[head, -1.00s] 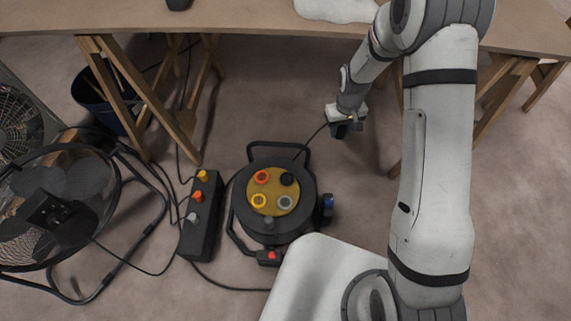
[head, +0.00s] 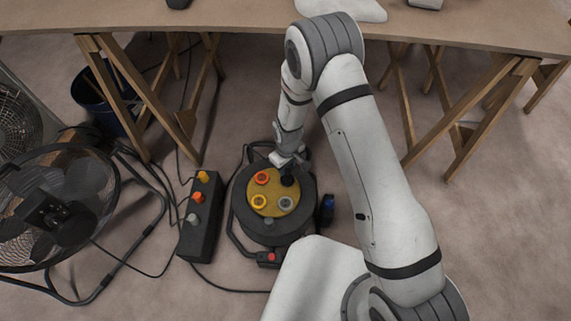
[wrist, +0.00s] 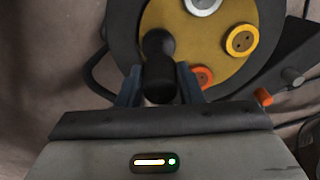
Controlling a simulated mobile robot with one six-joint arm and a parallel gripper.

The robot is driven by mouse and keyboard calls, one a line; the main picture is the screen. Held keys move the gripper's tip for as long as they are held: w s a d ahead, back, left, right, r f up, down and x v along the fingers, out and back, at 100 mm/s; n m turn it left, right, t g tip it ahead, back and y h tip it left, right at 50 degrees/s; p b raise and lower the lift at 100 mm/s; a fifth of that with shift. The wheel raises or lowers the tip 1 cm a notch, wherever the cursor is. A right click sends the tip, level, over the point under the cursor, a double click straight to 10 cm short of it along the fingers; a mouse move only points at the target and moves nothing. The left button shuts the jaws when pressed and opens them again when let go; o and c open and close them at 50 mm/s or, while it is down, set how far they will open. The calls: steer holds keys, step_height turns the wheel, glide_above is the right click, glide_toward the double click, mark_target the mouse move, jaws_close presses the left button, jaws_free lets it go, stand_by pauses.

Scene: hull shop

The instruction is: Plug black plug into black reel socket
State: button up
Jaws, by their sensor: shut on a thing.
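The cable reel (head: 245,222) stands on the floor, with a yellow-brown face carrying red, yellow, grey and black sockets. My gripper (head: 287,167) is over the back right of that face, where the black socket sits. In the wrist view my gripper (wrist: 160,88) is shut on the black plug (wrist: 158,68), which points at the reel face. The black socket is hidden behind the plug, so I cannot tell whether the plug is in it or just above it. The grey, yellow and red sockets look empty.
A black power strip (head: 199,235) with yellow, orange and grey plugs lies left of the reel. A floor fan (head: 60,205) stands farther left. The wooden table (head: 240,22) on trestles is behind. The floor to the right is clear.

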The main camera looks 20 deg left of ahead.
mark_target(288, 180)
steer(key=shift+f, duration=0.1)
steer(key=shift+f+b, duration=1.8)
steer(key=shift+f, duration=1.05)
steer(key=shift+d, duration=0.1)
stand_by(0.4)
steer(key=shift+f+b, duration=0.6)
steer(key=shift+b, duration=0.1)
steer(key=o, duration=1)
steer(key=shift+r, duration=0.1)
steer(key=shift+r+p, duration=1.4)
steer(key=shift+r, duration=2.5)
steer(key=shift+w, duration=0.1)
